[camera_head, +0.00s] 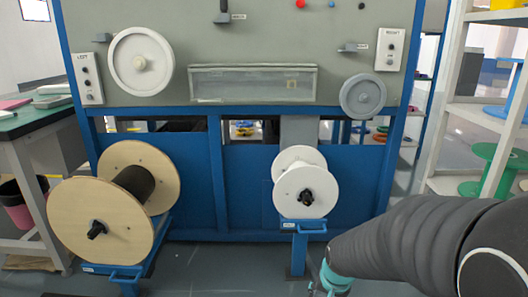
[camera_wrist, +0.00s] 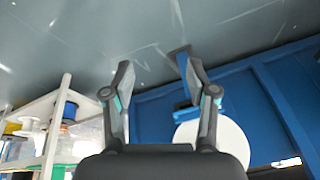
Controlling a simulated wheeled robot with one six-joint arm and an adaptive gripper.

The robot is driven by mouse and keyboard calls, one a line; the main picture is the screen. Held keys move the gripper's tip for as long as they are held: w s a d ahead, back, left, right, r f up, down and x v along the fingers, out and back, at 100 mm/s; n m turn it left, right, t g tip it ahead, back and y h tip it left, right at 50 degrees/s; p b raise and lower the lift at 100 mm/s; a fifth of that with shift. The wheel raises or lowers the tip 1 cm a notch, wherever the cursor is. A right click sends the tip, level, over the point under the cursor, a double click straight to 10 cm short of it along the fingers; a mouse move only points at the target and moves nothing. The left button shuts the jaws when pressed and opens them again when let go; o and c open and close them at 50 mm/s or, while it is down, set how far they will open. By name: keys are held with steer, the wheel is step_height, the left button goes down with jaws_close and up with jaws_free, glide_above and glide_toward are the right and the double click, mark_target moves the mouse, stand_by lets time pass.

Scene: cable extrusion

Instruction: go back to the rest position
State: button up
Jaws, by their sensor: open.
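My arm reaches in from the right edge of the head view, and only a teal part at its end shows near the bottom edge. In the wrist view my gripper (camera_wrist: 160,75) is open, its two fingers apart with nothing between them. The white spool (camera_head: 305,188) sits on a blue stand left of my arm in the head view. It also shows in the wrist view as a white disc (camera_wrist: 228,136), partly behind the right finger.
The blue and grey machine (camera_head: 245,180) fills the middle. A large wooden spool (camera_head: 100,225) stands at the left beside a green-topped table (camera_head: 30,118). A white shelf (camera_head: 465,100) with a green spool (camera_head: 495,165) is at the right. Grey floor (camera_head: 225,265) lies between the spool stands.

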steer(key=s+r+n+t+p, duration=0.1)
steer(key=s+r+n+p, duration=0.1)
steer(key=s+r, duration=0.6)
steer(key=s+r+n+p, duration=0.2)
steer(key=s+r+p, duration=0.3)
steer(key=r, duration=1.1)
steer(key=s, duration=0.3)
steer(key=shift+s+d+t, duration=0.15)
steer(key=shift+s+t, duration=0.25)
